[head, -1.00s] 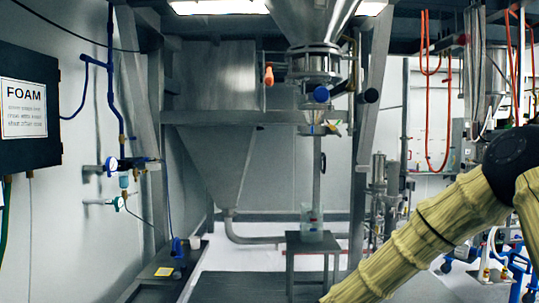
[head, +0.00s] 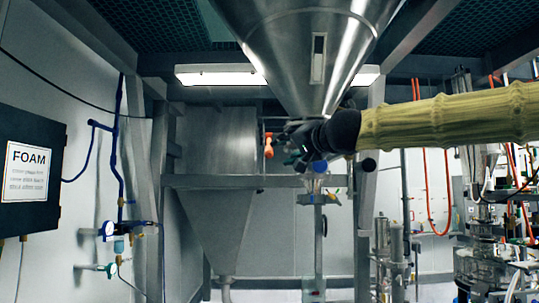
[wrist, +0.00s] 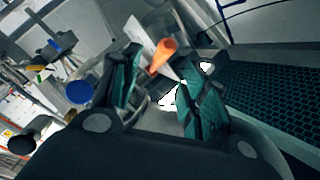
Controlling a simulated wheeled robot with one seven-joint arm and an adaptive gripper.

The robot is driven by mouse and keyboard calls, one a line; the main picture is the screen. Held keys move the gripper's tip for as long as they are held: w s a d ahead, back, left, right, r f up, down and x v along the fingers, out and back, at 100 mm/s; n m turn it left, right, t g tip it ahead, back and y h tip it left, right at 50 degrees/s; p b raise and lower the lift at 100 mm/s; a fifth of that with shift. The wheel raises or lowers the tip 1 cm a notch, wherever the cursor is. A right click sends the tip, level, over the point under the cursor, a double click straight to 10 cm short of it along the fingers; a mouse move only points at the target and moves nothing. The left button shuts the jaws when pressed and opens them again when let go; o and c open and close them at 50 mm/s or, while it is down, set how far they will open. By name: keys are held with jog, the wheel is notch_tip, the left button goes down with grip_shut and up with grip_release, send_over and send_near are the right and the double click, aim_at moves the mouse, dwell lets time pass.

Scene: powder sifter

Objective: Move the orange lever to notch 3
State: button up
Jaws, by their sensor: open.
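The orange lever (head: 268,146) sticks out at the left side of the fitting under the steel hopper (head: 312,50) in the head view. In the wrist view the lever (wrist: 162,55) shows as an orange cone beyond and between the fingers. My gripper (head: 288,150) is just right of the lever, below the hopper's outlet. Its teal-padded fingers also show in the wrist view (wrist: 157,95), spread apart with nothing between them; the lever appears beyond their tips. The notch marks cannot be made out, and my gripper hides much of the fitting.
A blue round knob (head: 319,166) sits just below my wrist, with a black knob (head: 368,165) to its right. A grey beam (head: 215,181) crosses behind. A FOAM box (head: 28,170) hangs on the left wall.

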aim_at(269, 152)
jog(key=shift+r+p+x, duration=0.15)
jog(key=shift+p+x, duration=0.35)
jog(key=shift+x, duration=2.2)
jog(key=shift+r+p+x, duration=0.1)
jog(key=shift+p+x, duration=0.4)
jog(key=shift+x, duration=2.2)
jog(key=shift+c, duration=0.3)
grip_shut()
